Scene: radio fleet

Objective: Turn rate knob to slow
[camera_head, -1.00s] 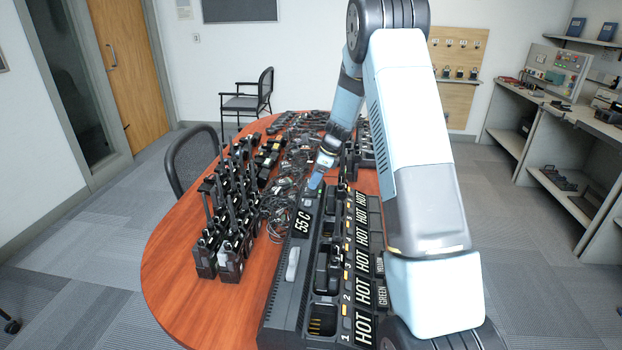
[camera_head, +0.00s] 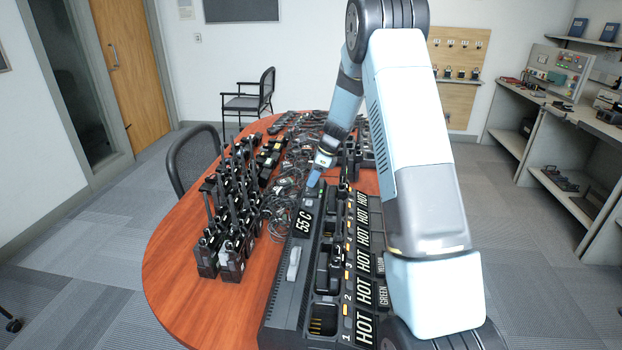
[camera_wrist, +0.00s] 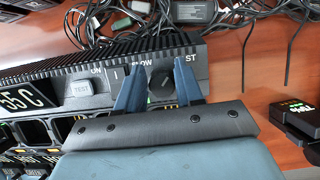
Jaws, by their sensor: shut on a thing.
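The round black rate knob (camera_wrist: 161,83) shows in the wrist view between my two blue fingers, on the grey panel of the charger (camera_wrist: 145,54). Parts of its labels show: "LOW" above left and "ST" to the right; my fingers hide the rest. My gripper (camera_wrist: 158,80) is shut on the knob, one finger on each side. The exact contact and the pointer's direction are hard to tell. In the head view my gripper (camera_head: 313,180) reaches down to the far end of the charger (camera_head: 283,305), and the knob is hidden.
A grey TEST button (camera_wrist: 82,88) and a "55 C" display (camera_wrist: 22,100) sit left of the knob. Tangled cables (camera_head: 280,195) lie behind the charger. Several black radios (camera_head: 230,255) stand on the table (camera_head: 180,285). A dark device (camera_wrist: 298,118) lies at the right.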

